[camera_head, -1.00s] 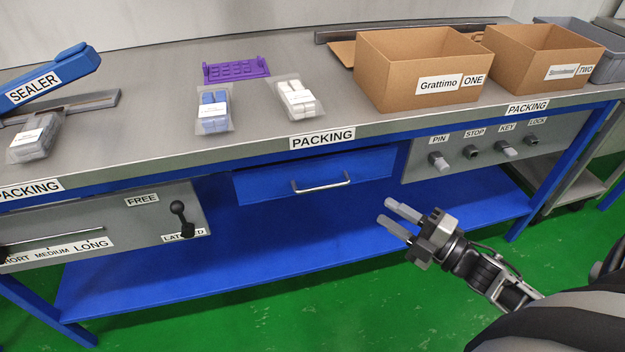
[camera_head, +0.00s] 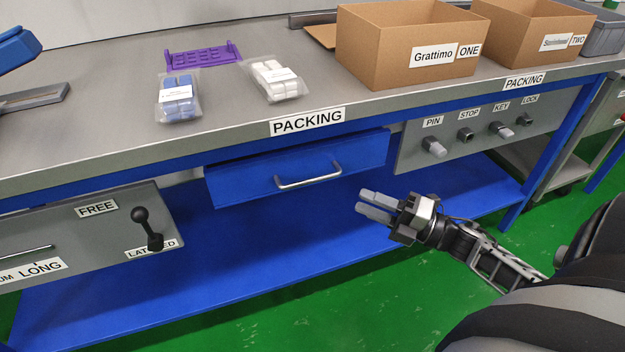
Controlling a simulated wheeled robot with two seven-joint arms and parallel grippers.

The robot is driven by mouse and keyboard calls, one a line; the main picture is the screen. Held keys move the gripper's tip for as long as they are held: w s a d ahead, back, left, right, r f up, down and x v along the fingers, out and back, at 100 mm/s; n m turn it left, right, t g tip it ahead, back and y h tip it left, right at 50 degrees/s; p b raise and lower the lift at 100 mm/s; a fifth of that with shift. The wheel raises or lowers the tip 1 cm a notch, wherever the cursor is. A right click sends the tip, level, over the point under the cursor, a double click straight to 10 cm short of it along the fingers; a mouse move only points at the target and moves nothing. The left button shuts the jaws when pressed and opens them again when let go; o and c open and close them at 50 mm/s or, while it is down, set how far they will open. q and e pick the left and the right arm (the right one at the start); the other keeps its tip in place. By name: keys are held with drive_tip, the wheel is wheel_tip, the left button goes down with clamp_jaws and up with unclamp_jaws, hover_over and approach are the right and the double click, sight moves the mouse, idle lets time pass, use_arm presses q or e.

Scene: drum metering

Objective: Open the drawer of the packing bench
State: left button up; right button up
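The blue drawer (camera_head: 240,181) sits under the front edge of the packing bench (camera_head: 215,145). Its silver bar handle (camera_head: 309,181) is on the drawer front. The drawer looks shut or nearly so. My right gripper (camera_head: 368,202) is to the right of the handle and slightly lower in the picture, apart from it. Its two grey fingers point left toward the drawer, with a gap between them and nothing held. My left gripper is out of view.
A latch lever (camera_head: 146,225) stands between FREE and LATCHED labels, its knob up and its lower end by LATCHED. A control panel (camera_head: 470,130) is right of the drawer. Cartons (camera_head: 375,55), a purple rack (camera_head: 200,57) and bagged packs (camera_head: 178,98) stand on top. A blue shelf (camera_head: 200,290) lies below.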

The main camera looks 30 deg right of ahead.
sight(313, 178)
drive_tip(key=x, duration=1.2)
drive_tip(key=shift+w+a, duration=0.2)
drive_tip(key=shift+w, duration=0.1)
clamp_jaws()
